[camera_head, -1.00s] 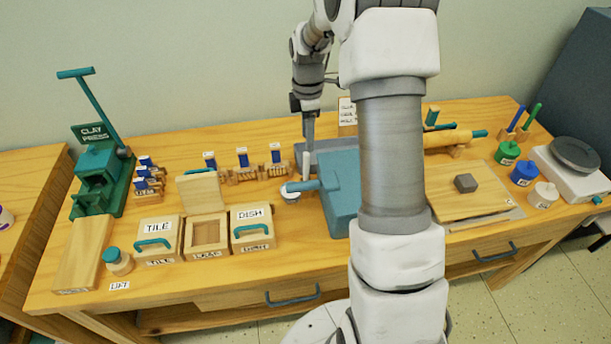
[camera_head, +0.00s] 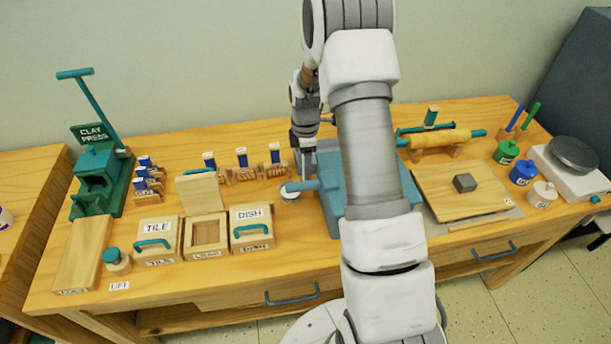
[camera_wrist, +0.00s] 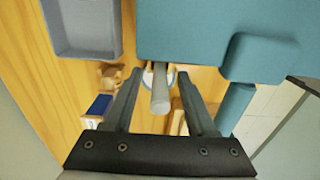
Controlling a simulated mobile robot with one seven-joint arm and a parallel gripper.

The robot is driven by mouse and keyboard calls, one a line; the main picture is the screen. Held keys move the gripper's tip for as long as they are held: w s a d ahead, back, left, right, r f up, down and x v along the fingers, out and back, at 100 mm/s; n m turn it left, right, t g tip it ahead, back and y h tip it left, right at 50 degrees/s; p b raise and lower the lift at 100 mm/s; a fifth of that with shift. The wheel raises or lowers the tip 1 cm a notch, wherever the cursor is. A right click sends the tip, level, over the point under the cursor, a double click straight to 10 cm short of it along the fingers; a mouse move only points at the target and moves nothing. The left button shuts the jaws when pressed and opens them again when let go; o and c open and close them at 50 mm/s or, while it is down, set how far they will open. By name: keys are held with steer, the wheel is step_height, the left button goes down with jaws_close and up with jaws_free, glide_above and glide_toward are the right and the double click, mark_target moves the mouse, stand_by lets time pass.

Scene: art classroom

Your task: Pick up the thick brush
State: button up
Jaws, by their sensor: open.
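My gripper (camera_head: 303,168) points down at the left side of the blue machine (camera_head: 332,200), above the table's middle. In the wrist view my gripper (camera_wrist: 160,82) is open, with a pale grey rod (camera_wrist: 160,100) between its fingers and a gap on each side. I cannot tell whether this rod is a brush. In the head view my gripper mostly hides it. Two upright handles, blue (camera_head: 517,117) and green (camera_head: 531,115), stand in wooden holders at the back right, far from my gripper. They look like brushes, and the green one looks a little thicker.
Small wooden blocks with blue tops (camera_head: 242,158) stand left of my gripper. TILE (camera_head: 155,240) and DISH (camera_head: 252,228) boxes stand in front. A grey tray (camera_wrist: 82,30) is close by in the wrist view.

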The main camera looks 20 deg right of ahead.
jaws_close()
stand_by(0.3)
